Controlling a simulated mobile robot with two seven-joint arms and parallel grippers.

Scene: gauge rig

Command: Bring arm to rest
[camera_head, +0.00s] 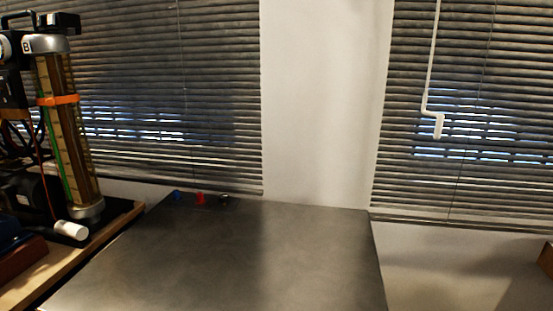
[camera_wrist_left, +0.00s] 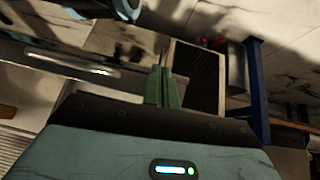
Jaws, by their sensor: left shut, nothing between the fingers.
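My left gripper (camera_wrist_left: 162,82) shows only in the left wrist view. Its green fingers are together and empty, pointing away from the teal wrist body with its lit indicator. No arm or gripper of mine shows in the head view. My right gripper is in neither view. The gauge rig (camera_head: 68,130) stands at the left of the head view, an upright clear column with an orange band and a "B" label near its top. The left gripper's place relative to the rig cannot be told.
A dark grey tabletop (camera_head: 230,262) is mostly bare. Small blue (camera_head: 177,195) and red (camera_head: 200,198) parts sit at its back edge. A wooden bench (camera_head: 100,243) carries the rig. Blinds (camera_head: 190,90) hang behind. A blue post (camera_wrist_left: 256,90) stands right in the wrist view.

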